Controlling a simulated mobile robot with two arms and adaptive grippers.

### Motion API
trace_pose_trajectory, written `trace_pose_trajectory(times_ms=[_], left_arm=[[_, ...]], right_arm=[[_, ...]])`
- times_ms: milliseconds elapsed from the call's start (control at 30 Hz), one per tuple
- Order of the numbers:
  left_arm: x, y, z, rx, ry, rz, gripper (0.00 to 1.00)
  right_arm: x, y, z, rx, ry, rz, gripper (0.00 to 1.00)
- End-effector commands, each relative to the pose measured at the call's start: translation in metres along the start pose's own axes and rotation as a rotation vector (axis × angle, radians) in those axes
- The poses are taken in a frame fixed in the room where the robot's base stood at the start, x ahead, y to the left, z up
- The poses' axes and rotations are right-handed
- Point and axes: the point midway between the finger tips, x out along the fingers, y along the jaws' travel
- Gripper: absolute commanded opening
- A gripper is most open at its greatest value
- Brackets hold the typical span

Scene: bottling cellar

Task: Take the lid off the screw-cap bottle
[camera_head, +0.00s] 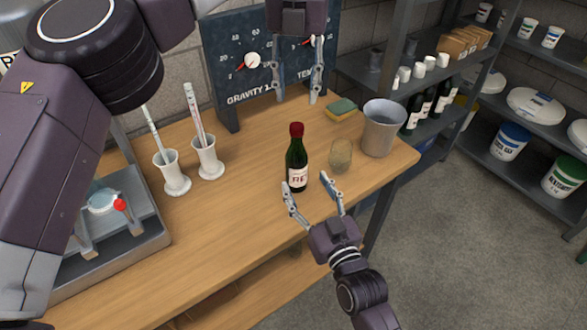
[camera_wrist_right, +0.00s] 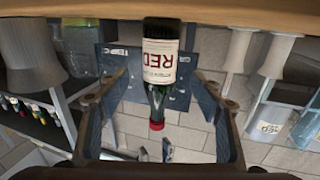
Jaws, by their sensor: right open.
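The screw-cap bottle (camera_head: 297,170) is dark green with a pale label and stands upright on the wooden table. Its red lid (camera_head: 297,129) is on its neck. In the right wrist view the bottle (camera_wrist_right: 160,62) appears upside down, lid (camera_wrist_right: 156,126) downward, in line with the gap between my right fingers. My right gripper (camera_head: 307,185) is open and low at the front of the bottle, its fingers spread toward it. My left gripper (camera_head: 296,92) is open and empty, pointing down above and behind the bottle, in front of the gauge board.
A glass (camera_head: 341,155) stands close to the right of the bottle, with a grey metal bucket (camera_head: 383,128) beyond. A sponge (camera_head: 342,109) lies behind. Two white cylinder stands (camera_head: 173,174) and a metal device (camera_head: 118,245) are left. Dark shelves (camera_head: 435,110) stand right.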

Motion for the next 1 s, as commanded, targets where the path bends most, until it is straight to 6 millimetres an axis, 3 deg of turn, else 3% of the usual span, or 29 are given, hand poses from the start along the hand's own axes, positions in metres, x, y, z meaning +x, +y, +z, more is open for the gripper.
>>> trace_pose_trajectory(times_ms=[500,900,1000], left_arm=[[0.0,0.0,0.0,0.0,0.0,-0.001,0.37],[0.0,0.0,0.0,0.001,0.0,-0.001,0.37],[0.0,0.0,0.0,0.0,0.0,-0.001,0.37]], right_arm=[[0.068,0.0,-0.001,0.0,0.002,0.001,0.59],[0.076,0.0,-0.001,0.0,0.0,0.001,0.59],[0.076,0.0,-0.001,0.0,0.0,0.001,0.49]])
